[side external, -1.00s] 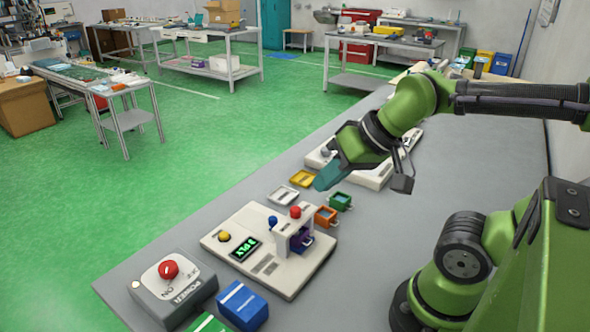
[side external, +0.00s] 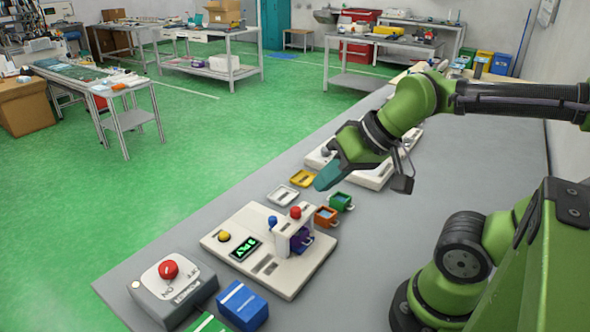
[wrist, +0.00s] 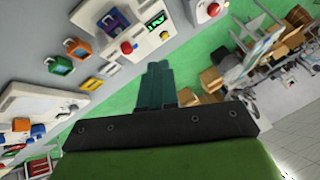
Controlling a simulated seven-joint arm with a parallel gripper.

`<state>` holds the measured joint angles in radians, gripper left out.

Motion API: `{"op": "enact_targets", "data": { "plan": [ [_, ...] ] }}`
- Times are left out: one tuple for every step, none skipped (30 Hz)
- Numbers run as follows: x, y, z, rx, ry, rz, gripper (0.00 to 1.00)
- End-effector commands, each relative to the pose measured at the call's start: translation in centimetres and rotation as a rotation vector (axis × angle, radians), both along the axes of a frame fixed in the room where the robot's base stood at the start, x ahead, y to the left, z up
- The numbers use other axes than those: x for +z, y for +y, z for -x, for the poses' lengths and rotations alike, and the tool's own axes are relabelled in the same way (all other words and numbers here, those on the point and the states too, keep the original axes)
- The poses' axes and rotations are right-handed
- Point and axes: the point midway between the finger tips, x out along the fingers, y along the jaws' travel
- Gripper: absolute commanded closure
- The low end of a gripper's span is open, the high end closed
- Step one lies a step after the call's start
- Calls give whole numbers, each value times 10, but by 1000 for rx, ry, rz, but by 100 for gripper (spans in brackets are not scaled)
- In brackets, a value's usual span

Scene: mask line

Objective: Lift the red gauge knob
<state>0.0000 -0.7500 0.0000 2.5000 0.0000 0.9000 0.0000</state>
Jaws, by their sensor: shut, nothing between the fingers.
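A red knob (side external: 295,212) sits on top of a white upright block on a cream panel (side external: 225,243). It shows in the wrist view (wrist: 127,47) near the top. I take this as the gauge knob; no marking on it is legible. A second, larger red knob (side external: 168,269) is on the grey power box (side external: 172,300) at the near left. My gripper (side external: 325,182) is shut and empty, with teal fingers. It is in the air, above and to the right of the gauge knob, apart from it. The fingertips also show in the wrist view (wrist: 155,66).
A blue knob (side external: 272,222), a yellow button (side external: 224,236) and a green-lit display (side external: 246,249) are on the panel. A blue box (side external: 242,304) lies in front. The grey table (side external: 450,170) is clear at right.

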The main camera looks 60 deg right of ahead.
Motion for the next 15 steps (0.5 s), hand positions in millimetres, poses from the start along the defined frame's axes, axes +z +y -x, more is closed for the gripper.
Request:
{"op": "enact_targets", "data": {
  "plan": [
    [0,0,0,0,0,0,100],
    [0,0,0,0,0,0,95],
    [-1,-1,0,-3,2,0,89],
    [-2,-1,-1,-5,10,0,85],
    [-5,-2,-1,-8,22,0,80],
    [-10,-3,-3,-14,44,-1,74],
    [-12,-5,-7,-20,58,-3,69],
    [-12,-7,-12,-27,71,-2,65],
    [-12,-12,-21,-38,94,-1,59],
    [-12,-15,-27,-48,119,0,54],
    [-11,-20,-35,-58,147,0,49],
    [-11,-26,-45,-69,190,0,49],
    [-10,-31,-53,-78,227,0,49],
    [-10,-36,-61,-87,263,-1,49],
    [-10,-42,-70,-100,314,-2,49]
  ]
}}
